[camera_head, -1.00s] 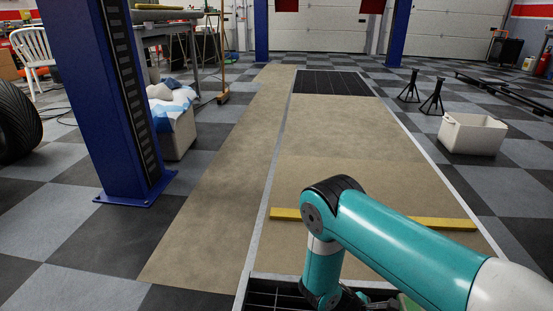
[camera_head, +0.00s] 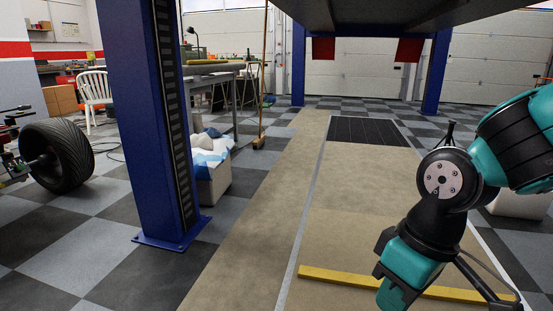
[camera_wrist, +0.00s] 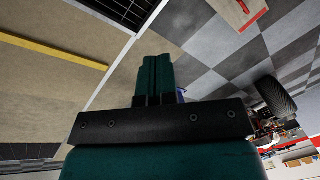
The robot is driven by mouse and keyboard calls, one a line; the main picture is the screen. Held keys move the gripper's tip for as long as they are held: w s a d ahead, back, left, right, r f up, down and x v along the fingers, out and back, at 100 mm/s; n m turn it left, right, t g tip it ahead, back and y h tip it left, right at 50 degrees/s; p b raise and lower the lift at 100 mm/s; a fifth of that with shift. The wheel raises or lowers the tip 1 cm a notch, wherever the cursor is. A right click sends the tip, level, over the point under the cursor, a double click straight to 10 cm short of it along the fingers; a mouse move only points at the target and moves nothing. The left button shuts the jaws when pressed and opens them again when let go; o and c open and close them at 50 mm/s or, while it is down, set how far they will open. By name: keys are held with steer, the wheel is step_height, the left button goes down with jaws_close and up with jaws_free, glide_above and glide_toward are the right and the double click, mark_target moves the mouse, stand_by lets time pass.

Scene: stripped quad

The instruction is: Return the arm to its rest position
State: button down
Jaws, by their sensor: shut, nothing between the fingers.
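My gripper (camera_wrist: 158,76) shows in the wrist view with its two teal fingers pressed together and nothing between them. The fingertips are not clear in the head view.
A blue lift post (camera_head: 150,130) stands left of the tan strip (camera_head: 262,225). A pale bin (camera_head: 520,205) is partly hidden behind my arm. A dark beam (camera_head: 390,12) hangs overhead.

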steer(key=s+r+y+p, duration=0.1)
steer(key=s+r+p, duration=0.2)
steer(key=s+r, duration=0.5)
step_height(320, 180, up, 37)
steer(key=p, duration=3.6)
steer(key=shift+w+a+f, duration=0.2)
steer(key=shift+w+a, duration=0.15)
steer(key=shift+w, duration=0.05)
